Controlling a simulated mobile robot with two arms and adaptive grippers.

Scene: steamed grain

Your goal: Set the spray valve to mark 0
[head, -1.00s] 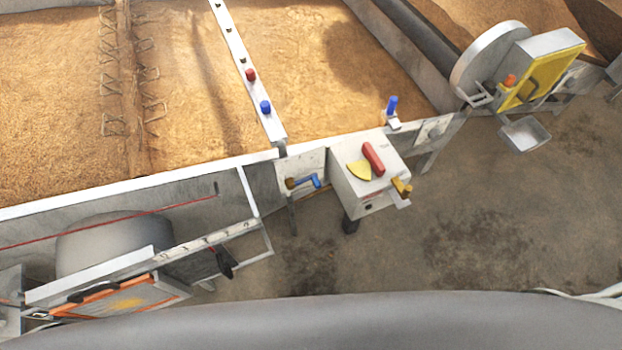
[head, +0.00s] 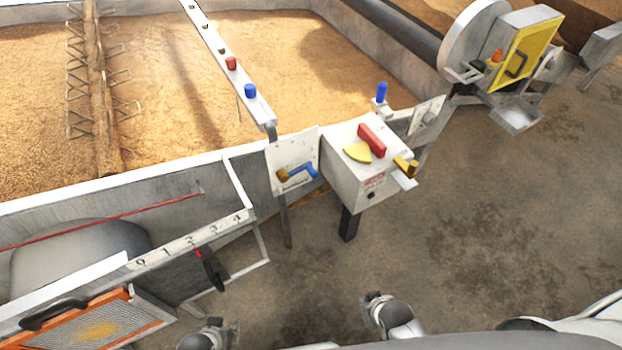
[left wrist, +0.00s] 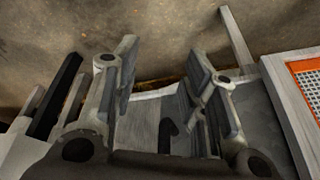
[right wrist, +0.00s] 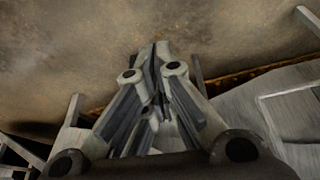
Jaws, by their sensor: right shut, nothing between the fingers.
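A white rail (head: 150,262) at the lower left carries marks 0 to 4, with 0 at its left end. A black handle with a red part (head: 210,270) hangs below the rail near marks 3 and 4. A brass valve with a blue lever (head: 298,172) sits on a white plate; I cannot tell which of these is the spray valve. My left gripper (head: 212,330) is below the handle, apart from it; its fingers (left wrist: 160,75) are open and empty. My right gripper (head: 373,298) is shut and empty over the floor; its fingers (right wrist: 154,52) meet.
A white box (head: 350,180) with a red handle (head: 371,138) and yellow sector (head: 357,152) stands right of the blue lever. An orange-framed screen (head: 75,335) is at the lower left. The grain bed (head: 290,60) fills the back. Open floor (head: 480,240) lies at right.

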